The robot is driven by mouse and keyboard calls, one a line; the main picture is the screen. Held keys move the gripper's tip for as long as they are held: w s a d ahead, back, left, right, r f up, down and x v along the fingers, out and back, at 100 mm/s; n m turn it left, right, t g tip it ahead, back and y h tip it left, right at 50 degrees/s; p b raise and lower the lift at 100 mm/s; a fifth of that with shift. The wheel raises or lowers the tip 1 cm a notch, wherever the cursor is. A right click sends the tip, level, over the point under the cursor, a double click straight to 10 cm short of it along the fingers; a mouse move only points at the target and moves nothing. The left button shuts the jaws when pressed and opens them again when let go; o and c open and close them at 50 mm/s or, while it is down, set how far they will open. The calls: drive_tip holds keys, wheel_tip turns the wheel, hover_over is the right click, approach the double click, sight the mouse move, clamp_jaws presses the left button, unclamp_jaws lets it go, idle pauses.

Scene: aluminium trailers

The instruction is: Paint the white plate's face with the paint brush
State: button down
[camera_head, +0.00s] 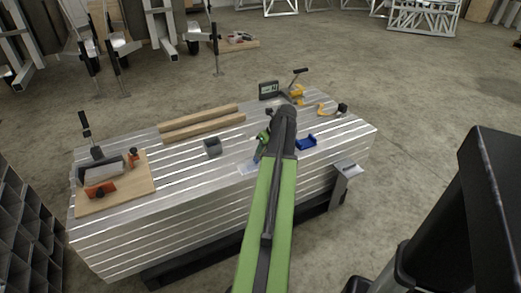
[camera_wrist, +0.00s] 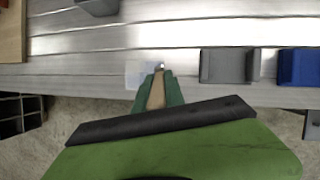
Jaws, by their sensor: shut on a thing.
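My gripper (camera_wrist: 158,88) is shut on a paint brush with a tan handle (camera_wrist: 156,94). The brush's small metallic tip (camera_wrist: 161,66) shows just ahead of the fingers. A pale, nearly flat plate (camera_wrist: 139,74) lies at the bench's front edge, and the brush tip is over or beside its right side; I cannot tell whether they touch. In the head view the pale plate (camera_head: 247,168) shows left of my gripper (camera_head: 259,154), partly hidden by my arm. The brush itself is hard to make out there. No paint is clearly visible on the plate.
The slotted aluminium bench (camera_head: 190,180) holds a grey block (camera_head: 212,147), two wooden battens (camera_head: 203,122), a blue piece (camera_head: 306,141) and a wooden board (camera_head: 115,195) with orange clamps. In the wrist view another grey block (camera_wrist: 229,66) sits right of the brush.

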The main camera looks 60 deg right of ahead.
drive_tip(key=shift+r+p, duration=3)
wheel_tip(320, 180, up, 3)
drive_tip(key=p, duration=0.3)
drive_tip(key=shift+r, duration=0.15)
